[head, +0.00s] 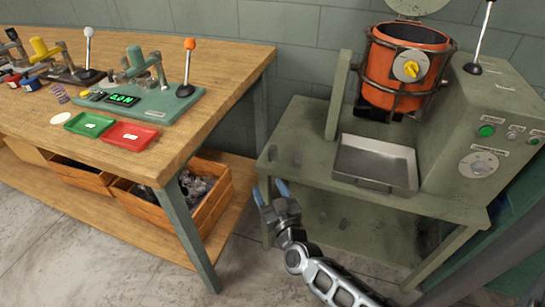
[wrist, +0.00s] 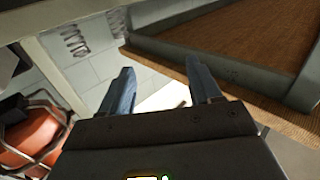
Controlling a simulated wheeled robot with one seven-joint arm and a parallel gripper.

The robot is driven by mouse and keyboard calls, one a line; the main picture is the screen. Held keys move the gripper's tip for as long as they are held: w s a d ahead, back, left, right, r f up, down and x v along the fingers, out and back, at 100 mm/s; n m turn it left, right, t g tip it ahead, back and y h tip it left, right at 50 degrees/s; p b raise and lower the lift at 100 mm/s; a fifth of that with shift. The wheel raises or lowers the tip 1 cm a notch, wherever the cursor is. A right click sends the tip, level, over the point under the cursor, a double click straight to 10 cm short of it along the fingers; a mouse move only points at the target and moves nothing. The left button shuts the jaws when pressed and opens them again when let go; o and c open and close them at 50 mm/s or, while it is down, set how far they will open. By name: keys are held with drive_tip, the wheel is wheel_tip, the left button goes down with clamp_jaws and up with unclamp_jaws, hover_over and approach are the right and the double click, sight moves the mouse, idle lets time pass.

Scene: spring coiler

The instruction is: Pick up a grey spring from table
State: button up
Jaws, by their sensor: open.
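In the wrist view, dark coils show at the upper left, one spring (wrist: 75,40) and one spring (wrist: 115,20), both outside the jaws. My gripper (head: 270,192) is open and empty, its blue fingers at the table's left front corner, below the springs in the head view. The wrist view shows the two fingers (wrist: 158,68) apart with nothing between them.
A metal tray (head: 375,163), an orange drum (head: 405,70) and a control box (head: 490,135) occupy the machine table. A wooden workbench (head: 200,90) at left carries a purplish coil (head: 60,93), a green tray (head: 88,124) and a red tray (head: 128,136). Floor shows between them.

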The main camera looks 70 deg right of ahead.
sight(272, 146)
drive_tip(key=w+d+m+g+h, duration=0.1)
drive_tip(key=d, duration=0.3)
drive_tip(key=w+d+f+m+g+h+b, duration=0.1)
drive_tip(key=w+d, duration=0.1)
drive_tip(key=d, duration=0.3)
drive_tip(key=w+d+f+m+g+h, duration=0.1)
drive_tip(key=w+d+g, duration=0.1)
drive_tip(key=d, duration=0.2)
drive_tip(key=shift+w+d, duration=0.2)
drive_tip(key=shift+d, duration=0.15)
drive_tip(key=shift+s+b+x, duration=0.15)
drive_tip(key=shift+b+x, duration=0.5)
drive_tip(key=shift+x, duration=0.85)
drive_tip(key=shift+s+b+x, duration=0.15)
drive_tip(key=shift+b+x, duration=0.45)
drive_tip(key=shift+x, duration=0.9)
drive_tip(key=shift+d+r, duration=0.1)
drive_tip(key=shift+d, duration=0.05)
drive_tip(key=shift+c, duration=0.3)
drive_tip(key=c, duration=1)
